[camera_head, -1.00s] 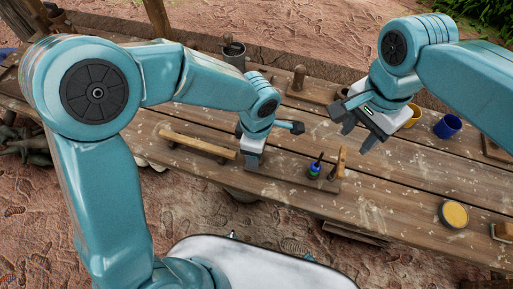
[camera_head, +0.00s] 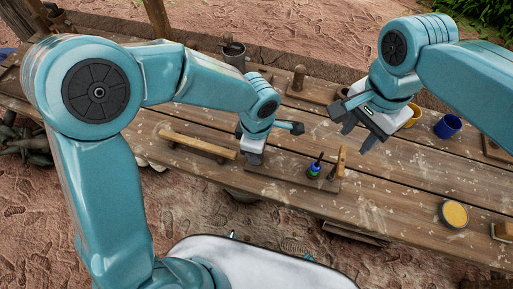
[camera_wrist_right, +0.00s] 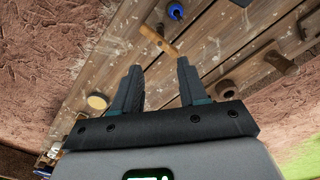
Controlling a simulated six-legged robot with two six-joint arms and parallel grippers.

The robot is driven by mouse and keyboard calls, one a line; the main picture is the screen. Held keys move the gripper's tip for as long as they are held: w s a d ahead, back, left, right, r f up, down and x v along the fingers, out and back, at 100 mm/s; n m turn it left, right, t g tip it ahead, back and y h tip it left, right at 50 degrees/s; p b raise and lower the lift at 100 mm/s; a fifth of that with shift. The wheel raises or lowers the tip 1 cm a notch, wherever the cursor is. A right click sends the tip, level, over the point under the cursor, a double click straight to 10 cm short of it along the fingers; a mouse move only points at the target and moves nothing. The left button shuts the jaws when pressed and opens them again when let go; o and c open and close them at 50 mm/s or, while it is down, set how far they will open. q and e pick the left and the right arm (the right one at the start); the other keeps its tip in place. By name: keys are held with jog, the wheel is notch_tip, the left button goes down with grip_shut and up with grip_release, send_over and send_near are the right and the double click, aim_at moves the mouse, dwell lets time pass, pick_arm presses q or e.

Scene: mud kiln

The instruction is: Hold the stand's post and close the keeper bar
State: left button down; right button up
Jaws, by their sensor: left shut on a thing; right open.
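A low wooden stand (camera_head: 290,182) lies along the near part of the bench. My left gripper (camera_head: 252,159) points down at its left end, shut on what appears to be the post, mostly hidden by the jaws. A light wooden keeper bar (camera_head: 341,160) stands raised at the stand's right end; it also shows in the right wrist view (camera_wrist_right: 158,40). My right gripper (camera_head: 358,138) is open and empty, above the bench and apart from the bar.
A long wooden bar on a base (camera_head: 198,144) lies to the left. A round yellow-topped pot (camera_head: 454,214) stands at the right.

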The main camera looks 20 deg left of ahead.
aim_at(343, 160)
jog(key=shift+c, duration=0.2)
notch_tip(343, 160, down, 10)
jog(key=n, duration=0.8)
jog(key=shift+r, duration=0.15)
jog(key=shift+c, duration=0.3)
grip_shut()
